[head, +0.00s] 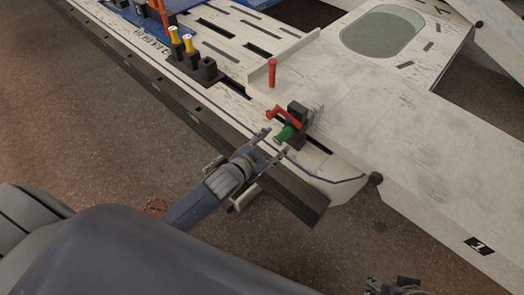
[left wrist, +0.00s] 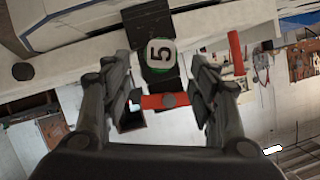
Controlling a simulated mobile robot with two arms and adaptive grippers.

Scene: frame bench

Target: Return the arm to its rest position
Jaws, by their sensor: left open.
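My left gripper (head: 273,143) is open beside the bench edge in the head view. Its fingertips point at a green cylinder (head: 285,133) seated in a black block (head: 298,113) with a red lever (head: 283,114). In the left wrist view, the green-rimmed end with a round "5" label (left wrist: 160,55) shows beyond the open fingers (left wrist: 164,90), and the red lever (left wrist: 165,101) crosses between them. The fingers appear apart from the cylinder, with nothing gripped. Part of what looks like my right gripper (head: 395,287) shows at the bottom edge; its jaws are unclear.
The pale bench (head: 350,110) spreads to the right, with a dark rail (head: 180,110) along its near edge. A red peg (head: 272,72) stands behind the block. Yellow-topped pegs (head: 190,45) stand farther left. The floor (head: 110,125) left of the bench is clear.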

